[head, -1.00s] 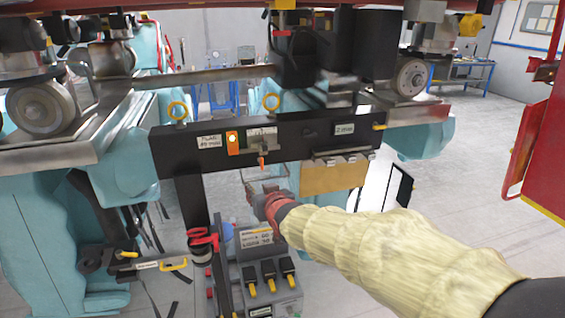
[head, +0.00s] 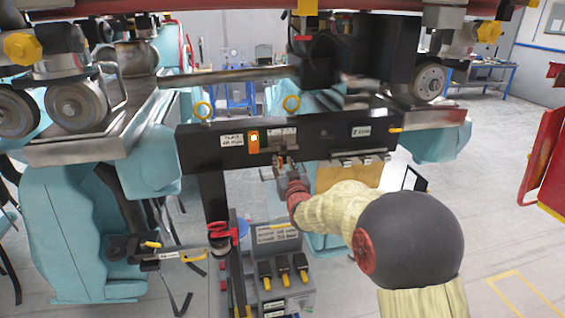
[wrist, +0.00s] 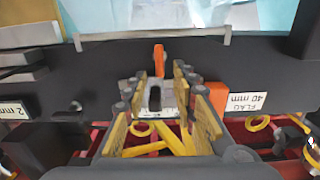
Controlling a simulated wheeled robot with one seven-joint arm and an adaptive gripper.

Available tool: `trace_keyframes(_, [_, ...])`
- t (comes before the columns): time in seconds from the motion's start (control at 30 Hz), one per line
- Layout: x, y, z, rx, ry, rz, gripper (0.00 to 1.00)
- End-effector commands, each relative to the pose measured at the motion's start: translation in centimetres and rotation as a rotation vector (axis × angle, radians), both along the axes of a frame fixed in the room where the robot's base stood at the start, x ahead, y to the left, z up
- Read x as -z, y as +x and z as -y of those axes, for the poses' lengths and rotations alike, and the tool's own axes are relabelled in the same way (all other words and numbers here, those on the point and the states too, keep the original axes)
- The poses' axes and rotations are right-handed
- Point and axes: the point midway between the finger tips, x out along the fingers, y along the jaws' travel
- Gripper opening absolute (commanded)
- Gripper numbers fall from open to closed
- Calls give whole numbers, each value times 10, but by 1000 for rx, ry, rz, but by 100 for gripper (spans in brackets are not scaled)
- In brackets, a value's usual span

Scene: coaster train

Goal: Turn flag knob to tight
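The flag knob is a small orange lever (wrist: 159,58) at the edge of a black bar; in the head view its orange (head: 281,160) shows only partly, beside my gripper. A pale scale plate (head: 283,138) sits beside it on the bar; its markings are too small to read. My gripper (head: 284,170) is in front of the bar, close to the knob. In the wrist view my gripper (wrist: 162,88) has its yellow-padded fingers spread apart, with the knob just beyond the tips and roughly between them. I cannot see any contact. The wrist picture is upside down.
An orange block (head: 253,142) and a "40 mm" label (head: 232,140) are left of the scale; a "2 mm" label (head: 361,131) is right. A tan panel (head: 345,176) hangs below the bar. A tool stand (head: 280,260) is underneath.

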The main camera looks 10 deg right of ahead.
Motion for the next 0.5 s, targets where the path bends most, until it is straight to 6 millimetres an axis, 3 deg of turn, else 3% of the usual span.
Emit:
trace_keyframes(0.2, [0, 13, 0, 0, 0, 0, 27])
trace_keyframes(0.5, [0, 14, 0, 0, 0, 0, 26])
